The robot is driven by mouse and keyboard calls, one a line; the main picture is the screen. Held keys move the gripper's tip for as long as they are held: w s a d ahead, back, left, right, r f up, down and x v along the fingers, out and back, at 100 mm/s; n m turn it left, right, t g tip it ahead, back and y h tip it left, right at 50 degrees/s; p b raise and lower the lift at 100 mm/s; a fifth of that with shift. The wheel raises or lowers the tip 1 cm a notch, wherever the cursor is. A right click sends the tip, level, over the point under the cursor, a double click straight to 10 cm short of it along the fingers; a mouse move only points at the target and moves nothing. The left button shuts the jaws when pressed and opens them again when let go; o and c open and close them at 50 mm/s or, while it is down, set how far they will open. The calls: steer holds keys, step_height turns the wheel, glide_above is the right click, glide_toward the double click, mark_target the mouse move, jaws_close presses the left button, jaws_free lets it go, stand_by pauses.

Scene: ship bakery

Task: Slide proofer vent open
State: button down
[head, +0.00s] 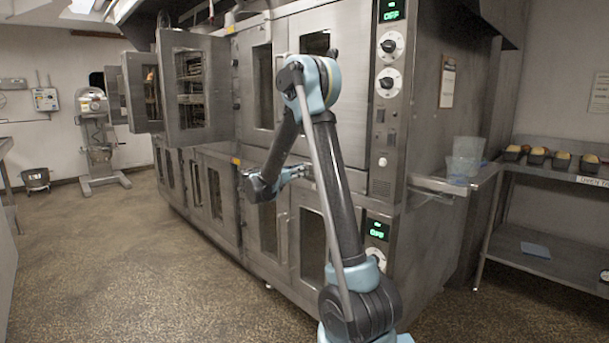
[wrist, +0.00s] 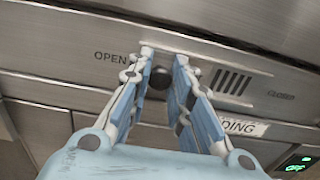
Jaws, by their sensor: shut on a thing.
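The proofer vent is a slim metal strip on a steel front in the wrist view, marked OPEN at its left and CLOSED at its right. Several dark vent slots (wrist: 231,83) show toward the CLOSED end. A round black knob (wrist: 160,78) sits near the OPEN end. My gripper (wrist: 164,66) is shut on the knob, with one finger on each side of it. In the head view my gripper (head: 300,172) reaches the front of the steel oven unit (head: 262,130) at mid height, and the vent is hidden there.
A label ending in "DING" (wrist: 243,127) is below the slots. A control panel (head: 389,90) with dials and green displays is on the unit's right. Oven doors (head: 196,90) stand open at left. A rack (head: 545,176) with loaves is at right.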

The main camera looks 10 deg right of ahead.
steer(key=shift+w+a+r, duration=0.1)
steer(key=shift+w+a, duration=0.15)
steer(key=c, duration=1.4)
jaws_free()
steer(key=shift+w, duration=0.1)
steer(key=shift+c, duration=0.2)
steer(key=shift+s, duration=0.2)
steer(key=v, duration=1.1)
steer(key=shift+s+a, duration=0.15)
steer(key=shift+a, duration=0.25)
steer(key=shift+d, duration=0.1)
